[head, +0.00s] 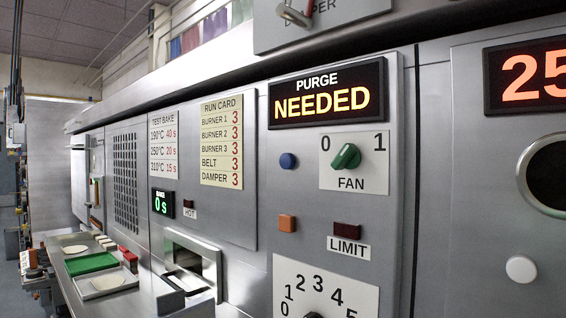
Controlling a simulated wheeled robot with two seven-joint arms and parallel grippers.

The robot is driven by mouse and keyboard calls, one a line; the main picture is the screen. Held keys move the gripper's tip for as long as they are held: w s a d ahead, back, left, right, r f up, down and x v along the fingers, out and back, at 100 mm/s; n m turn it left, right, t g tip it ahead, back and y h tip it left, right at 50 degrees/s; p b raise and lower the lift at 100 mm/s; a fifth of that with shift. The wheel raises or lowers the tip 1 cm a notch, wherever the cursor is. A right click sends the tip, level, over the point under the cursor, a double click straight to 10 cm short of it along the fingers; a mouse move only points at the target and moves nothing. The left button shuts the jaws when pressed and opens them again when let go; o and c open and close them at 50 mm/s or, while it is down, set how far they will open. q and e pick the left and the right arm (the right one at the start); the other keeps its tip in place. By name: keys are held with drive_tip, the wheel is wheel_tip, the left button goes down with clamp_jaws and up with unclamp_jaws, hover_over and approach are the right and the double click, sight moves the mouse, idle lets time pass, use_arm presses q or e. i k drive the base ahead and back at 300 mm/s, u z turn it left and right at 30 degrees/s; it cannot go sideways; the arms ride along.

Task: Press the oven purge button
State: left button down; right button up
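The oven panel (430,200) fills the right and middle of the head view. A lit display (326,94) on it reads "PURGE NEEDED". A round white button (521,268) sits farther right. I cannot tell from labels which one is the purge button. Neither of my grippers is in view.
A green fan knob (346,157) and a dark limit lamp (347,230) are beside the buttons. A numbered dial (320,290) is below. At the lower left, a counter holds a green tray (91,263) and pale flat discs (108,282). An opening (190,258) is in the oven front.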

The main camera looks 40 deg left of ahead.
sight(288, 160)
drive_tip(key=z, duration=1.15)
drive_tip(key=k, duration=0.8)
drive_tip(key=u, duration=0.8)
drive_tip(key=i, duration=0.5)
drive_tip(key=z, duration=0.05)
